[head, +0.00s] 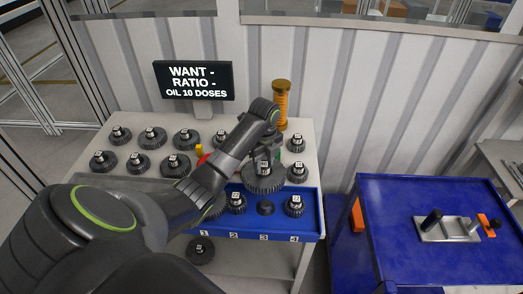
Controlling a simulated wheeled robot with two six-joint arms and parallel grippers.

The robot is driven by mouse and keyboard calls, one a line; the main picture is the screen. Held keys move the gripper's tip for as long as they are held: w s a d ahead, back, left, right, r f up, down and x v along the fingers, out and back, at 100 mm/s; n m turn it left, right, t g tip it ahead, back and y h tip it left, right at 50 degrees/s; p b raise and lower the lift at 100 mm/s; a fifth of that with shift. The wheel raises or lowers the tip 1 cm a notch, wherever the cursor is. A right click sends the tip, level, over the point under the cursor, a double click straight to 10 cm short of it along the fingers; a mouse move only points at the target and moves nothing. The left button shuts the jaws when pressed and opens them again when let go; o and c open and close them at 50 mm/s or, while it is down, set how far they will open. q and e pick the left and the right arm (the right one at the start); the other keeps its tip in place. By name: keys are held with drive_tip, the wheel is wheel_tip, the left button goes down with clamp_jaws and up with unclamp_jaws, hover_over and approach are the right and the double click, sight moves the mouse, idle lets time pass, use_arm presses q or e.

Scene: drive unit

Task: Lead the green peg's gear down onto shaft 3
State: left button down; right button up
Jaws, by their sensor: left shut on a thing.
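My left gripper (265,158) is shut on a large dark gear (264,181) by its hub, which bears a white label. The gear hangs just behind and above shaft 3 (265,207), a short dark stub on the blue tray (310,226) behind the label 3. The gear looks apart from the stub, though its exact height is hard to tell. Gears stand at position 2 (236,204) and position 4 (295,206); another at position 1 is partly hidden by my arm. I cannot make out a green peg clearly; my gripper covers that area. My right gripper is out of view.
Several labelled gears (152,137) stand in rows on the grey table. A dark sign (194,80) reads "WANT - RATIO - OIL 10 DOSES". An orange cylinder (281,105) stands at the back. A blue cart (430,200) with a grey fixture (447,229) is at right.

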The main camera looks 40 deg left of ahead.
sight(267, 182)
use_arm(q)
drive_tip(key=s+d, duration=0.1)
drive_tip(key=s+d+p, duration=0.1)
drive_tip(key=d, duration=0.1)
drive_tip(key=shift+s+r, duration=0.2)
drive_tip(key=shift+s, duration=0.1)
wheel_tip(267, 182, down, 6)
drive_tip(key=b, duration=0.3)
drive_tip(key=shift+w+a+r, duration=0.1)
drive_tip(key=shift+a+r, duration=0.05)
drive_tip(key=shift+r, duration=0.1)
drive_tip(key=shift+f+b, duration=0.55)
drive_tip(key=shift+f, duration=0.65)
drive_tip(key=shift+p, duration=0.45)
drive_tip(key=shift+f, duration=0.5)
drive_tip(key=shift+f+b, duration=0.95)
drive_tip(key=shift+f, duration=0.5)
drive_tip(key=shift+f, duration=0.25)
